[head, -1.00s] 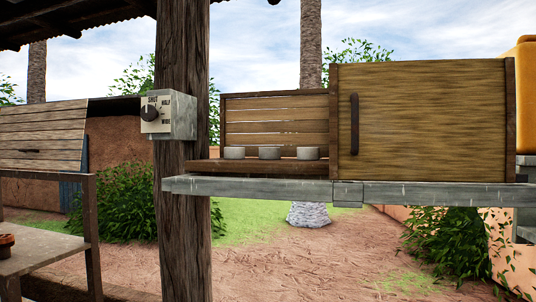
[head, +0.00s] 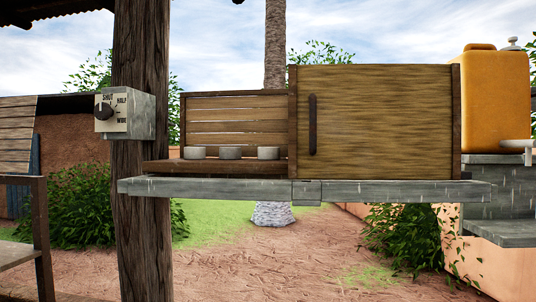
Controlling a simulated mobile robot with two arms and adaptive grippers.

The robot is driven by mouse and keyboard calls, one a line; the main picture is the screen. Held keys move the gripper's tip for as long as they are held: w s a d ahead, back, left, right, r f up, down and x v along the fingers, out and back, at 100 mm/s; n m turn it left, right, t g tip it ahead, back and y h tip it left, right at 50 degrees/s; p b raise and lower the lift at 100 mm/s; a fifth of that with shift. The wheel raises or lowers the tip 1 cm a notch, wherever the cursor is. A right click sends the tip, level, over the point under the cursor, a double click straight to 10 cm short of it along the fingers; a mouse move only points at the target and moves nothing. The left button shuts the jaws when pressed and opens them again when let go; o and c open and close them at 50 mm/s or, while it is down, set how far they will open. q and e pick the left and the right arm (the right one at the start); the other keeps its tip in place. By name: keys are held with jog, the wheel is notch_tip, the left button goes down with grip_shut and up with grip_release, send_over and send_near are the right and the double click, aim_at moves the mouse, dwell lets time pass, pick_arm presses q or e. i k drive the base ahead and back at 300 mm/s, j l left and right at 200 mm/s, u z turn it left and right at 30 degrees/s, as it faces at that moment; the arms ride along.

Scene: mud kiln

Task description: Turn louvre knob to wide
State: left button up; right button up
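The louvre knob (head: 104,111) is a dark round knob on the pale face of a grey box (head: 143,115). The box is fixed to a wooden post (head: 141,225) at the left of the head view. The face carries the words SHUT, HALF and WIDE. The knob's pointer is too small to read surely. A slatted louvre panel (head: 238,112) stands right of the post, with thin light gaps between its slats. Neither of my grippers is in view.
Three small grey cups (head: 230,153) stand on a ledge before the slats. A wooden door (head: 385,120) with a dark handle (head: 312,125) adjoins on the right, above a grey beam (head: 400,194). An orange container (head: 494,100) stands far right. A wooden table (head: 40,235) is partly visible at left.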

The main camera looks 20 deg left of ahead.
aim_at(103, 112)
jog(key=u, duration=1.5)
